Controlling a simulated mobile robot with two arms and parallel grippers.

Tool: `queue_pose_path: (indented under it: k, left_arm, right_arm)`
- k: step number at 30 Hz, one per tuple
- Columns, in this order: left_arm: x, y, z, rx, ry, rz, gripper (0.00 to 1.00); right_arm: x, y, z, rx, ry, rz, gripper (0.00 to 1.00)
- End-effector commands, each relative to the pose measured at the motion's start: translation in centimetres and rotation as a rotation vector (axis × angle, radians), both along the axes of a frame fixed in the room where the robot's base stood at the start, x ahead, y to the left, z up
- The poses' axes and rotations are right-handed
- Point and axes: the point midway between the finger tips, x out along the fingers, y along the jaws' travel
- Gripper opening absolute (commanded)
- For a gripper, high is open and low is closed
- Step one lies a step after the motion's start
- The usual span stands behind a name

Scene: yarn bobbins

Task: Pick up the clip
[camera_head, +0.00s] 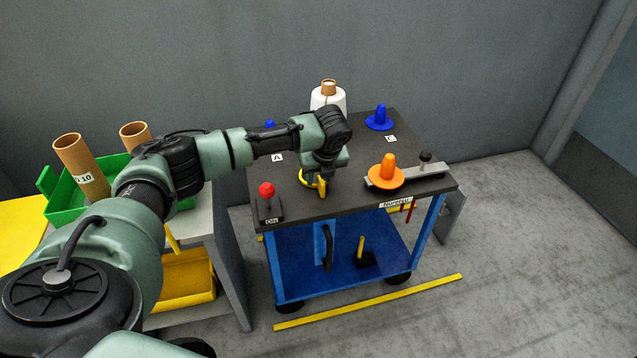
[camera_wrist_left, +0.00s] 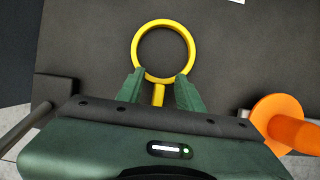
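The clip (camera_head: 305,180) is a yellow ring with a short straight stem, on the dark top of the blue cart. In the left wrist view the whole ring of the clip (camera_wrist_left: 137,52) shows ahead of the fingertips. My left gripper (camera_head: 322,180) is over the cart top at the clip. In the wrist view the two green fingers of my left gripper (camera_wrist_left: 160,90) stand open, one on each side of the stem, with a gap on both sides. The lower end of the stem is hidden by the gripper body. My right gripper is not in view.
The cart top (camera_head: 352,195) also bears an orange cone (camera_head: 388,170) on a metal bar at right, a red-knobbed lever (camera_head: 267,192) at front left, a white yarn bobbin (camera_head: 323,99) and a blue cone (camera_head: 380,118) behind. A green bin (camera_head: 65,207) with cardboard tubes stands left.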

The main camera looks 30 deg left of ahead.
Motion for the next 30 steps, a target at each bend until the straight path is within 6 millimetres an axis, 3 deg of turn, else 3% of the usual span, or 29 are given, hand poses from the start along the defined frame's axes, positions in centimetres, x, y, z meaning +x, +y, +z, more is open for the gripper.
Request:
queue_pose_path:
  k: [2,5,6,17,30]
  left_arm:
    - [0.0,0.0,0.0,0.000,0.000,0.000,0.31]
    - [0.0,0.0,0.0,0.000,0.000,0.000,0.03]
    - [0.0,0.0,0.0,0.000,0.000,0.000,0.00]
    - [0.0,0.0,0.5,0.000,0.000,0.001,0.00]
    - [0.1,0.0,8.4,-0.002,-0.003,0.001,0.00]
  right_arm:
    - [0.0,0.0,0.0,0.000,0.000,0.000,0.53]
    - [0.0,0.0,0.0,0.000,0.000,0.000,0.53]
    - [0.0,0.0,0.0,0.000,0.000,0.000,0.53]
    - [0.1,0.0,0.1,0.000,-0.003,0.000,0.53]
    - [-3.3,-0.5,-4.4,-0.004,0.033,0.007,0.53]
